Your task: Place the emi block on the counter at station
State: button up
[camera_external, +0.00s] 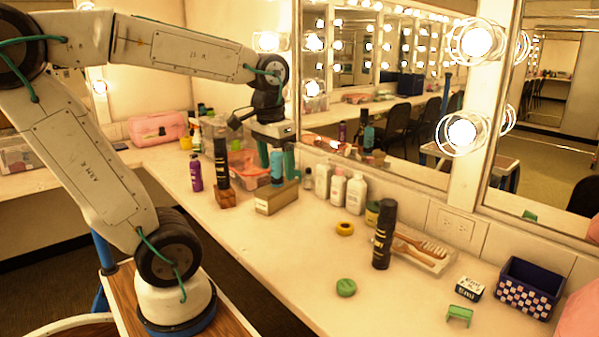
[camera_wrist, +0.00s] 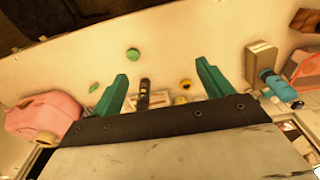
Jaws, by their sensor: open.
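A small white and dark box (camera_external: 469,288) with lettering too small to read stands at the right of the counter (camera_external: 285,250); it may be the emi block. I cannot make it out in the wrist view. My gripper (camera_external: 277,157) is at the far part of the counter, above a cardboard box and beside a blue bottle. It is far from the lettered box. In the wrist view my gripper (camera_wrist: 160,85) shows two green fingers spread apart with nothing held between them. No marking that names the station is readable.
Around my gripper stand the cardboard box (camera_external: 277,198), blue bottle (camera_external: 277,168), black bottle (camera_external: 222,162) and purple bottle (camera_external: 195,174). A tall black can (camera_external: 384,235), brush tray (camera_external: 432,262) and checkered bin (camera_external: 528,288) stand nearer. The front middle counter is mostly clear. Mirrors line the wall.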

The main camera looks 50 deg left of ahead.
jog(key=s+a+f, duration=0.2)
jog(key=s+f, duration=0.2)
jog(key=s, duration=0.5)
jog(key=shift+a+f, duration=0.25)
dwell(0.5)
